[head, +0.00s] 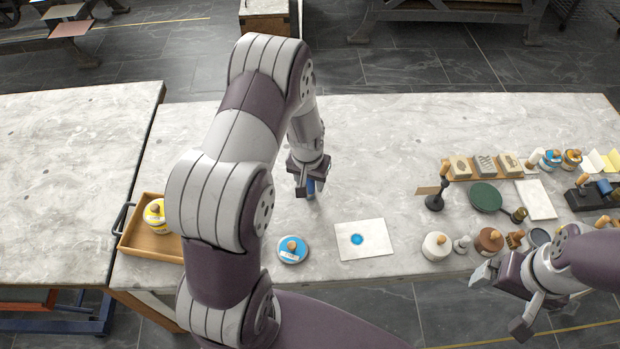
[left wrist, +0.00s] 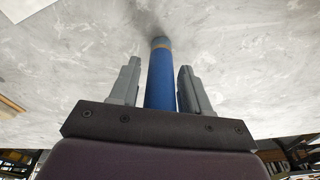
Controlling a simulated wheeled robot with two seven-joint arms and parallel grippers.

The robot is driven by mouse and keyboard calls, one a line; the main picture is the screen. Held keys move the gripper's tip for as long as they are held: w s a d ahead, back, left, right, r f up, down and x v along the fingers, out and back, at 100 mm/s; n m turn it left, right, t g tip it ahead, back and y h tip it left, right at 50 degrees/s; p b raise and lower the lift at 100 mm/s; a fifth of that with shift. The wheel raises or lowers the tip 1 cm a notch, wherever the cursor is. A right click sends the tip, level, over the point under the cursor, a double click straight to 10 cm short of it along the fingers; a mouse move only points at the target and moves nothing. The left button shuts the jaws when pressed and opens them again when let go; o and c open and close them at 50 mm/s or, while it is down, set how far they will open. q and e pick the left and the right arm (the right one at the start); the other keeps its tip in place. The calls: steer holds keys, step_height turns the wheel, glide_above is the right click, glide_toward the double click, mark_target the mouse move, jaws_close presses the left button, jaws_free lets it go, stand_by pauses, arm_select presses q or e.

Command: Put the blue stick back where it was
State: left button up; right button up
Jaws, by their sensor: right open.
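The blue stick (left wrist: 160,80) is between the fingers of my left gripper (left wrist: 158,64) in the left wrist view, with a tan band near its far end. In the head view my left gripper (head: 308,180) is over the middle of the table, and part of the blue stick (head: 311,187) shows below it. I cannot tell whether the stick's lower end touches the table. My right gripper (head: 502,304) is open and empty at the front right edge.
A blue-topped tin (head: 292,250) and a white sheet (head: 352,246) with a blue spot are in front of my left gripper. A wooden tray (head: 134,237) holds a yellow tin (head: 154,216). Stamps, a dark green disc (head: 485,196) and tins crowd the right. The table's back middle is clear.

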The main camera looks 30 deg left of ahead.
arm_select(q)
step_height(320, 180, up, 12)
steer(key=s, duration=0.2)
steer(key=s+d+r+m, duration=0.2)
steer(key=s+d, duration=0.6)
steer(key=s, duration=0.4)
steer(key=shift+r, duration=0.9)
